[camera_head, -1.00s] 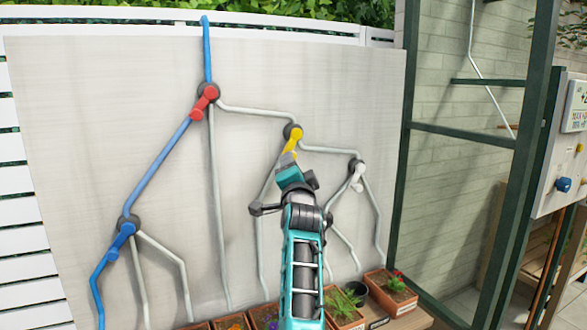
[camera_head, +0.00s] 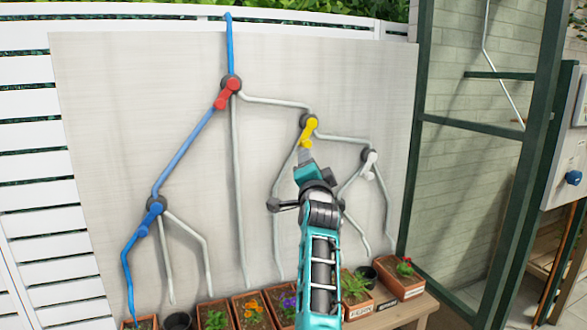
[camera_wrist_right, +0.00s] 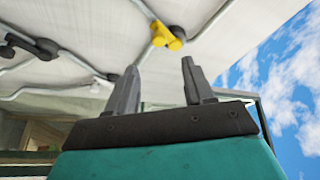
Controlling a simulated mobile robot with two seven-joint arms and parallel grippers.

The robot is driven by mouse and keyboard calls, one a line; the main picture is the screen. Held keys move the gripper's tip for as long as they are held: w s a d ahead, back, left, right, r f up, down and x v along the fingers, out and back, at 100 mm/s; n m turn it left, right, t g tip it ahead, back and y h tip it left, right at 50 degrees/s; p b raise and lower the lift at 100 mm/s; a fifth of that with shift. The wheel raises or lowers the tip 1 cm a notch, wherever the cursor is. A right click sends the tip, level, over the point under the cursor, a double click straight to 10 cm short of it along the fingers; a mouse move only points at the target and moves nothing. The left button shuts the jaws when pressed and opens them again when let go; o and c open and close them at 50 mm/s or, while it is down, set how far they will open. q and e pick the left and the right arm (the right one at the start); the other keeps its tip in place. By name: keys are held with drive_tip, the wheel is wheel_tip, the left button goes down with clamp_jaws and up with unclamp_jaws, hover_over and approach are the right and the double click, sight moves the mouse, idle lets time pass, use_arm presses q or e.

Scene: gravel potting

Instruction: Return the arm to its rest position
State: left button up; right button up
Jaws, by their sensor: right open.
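My right gripper (camera_head: 305,157) is in front of the board, just below the yellow valve handle (camera_head: 306,132) in the head view. In the right wrist view its two fingers (camera_wrist_right: 160,88) stand apart with nothing between them. The yellow handle (camera_wrist_right: 166,36) shows beyond the fingertips with a visible gap. My right arm reaches up from the bottom of the head view and hides part of the pipes behind it. My left gripper is not in view.
The board (camera_head: 130,110) carries grey pipes, a blue-coloured path, a red handle (camera_head: 227,93), a blue handle (camera_head: 150,218) and a white handle (camera_head: 370,165). Several planted pots (camera_head: 250,309) stand along the bench below. A dark green frame (camera_head: 470,123) rises at the right.

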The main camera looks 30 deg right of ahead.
drive_tip(key=s+a+f+n+y, duration=0.25)
drive_tip(key=a+f+n, duration=0.2)
drive_tip(key=f, duration=0.35)
drive_tip(key=s+a+f+n+g+y, duration=0.15)
drive_tip(key=s+a+f+n, duration=0.3)
drive_tip(key=f, duration=0.45)
drive_tip(key=s+a+f+n+y, duration=0.3)
drive_tip(key=a+f+n, duration=0.15)
drive_tip(key=f, duration=0.35)
drive_tip(key=s+a+f+n+g+y, duration=0.2)
drive_tip(key=s+a+f+n+y, duration=0.1)
drive_tip(key=s+a+f, duration=0.3)
drive_tip(key=s+a+f+n+g+y, duration=0.3)
drive_tip(key=s+a+f+n, duration=0.2)
drive_tip(key=s+f, duration=0.5)
drive_tip(key=s+a, duration=0.2)
drive_tip(key=s, duration=0.3)
drive_tip(key=shift+s, duration=0.25)
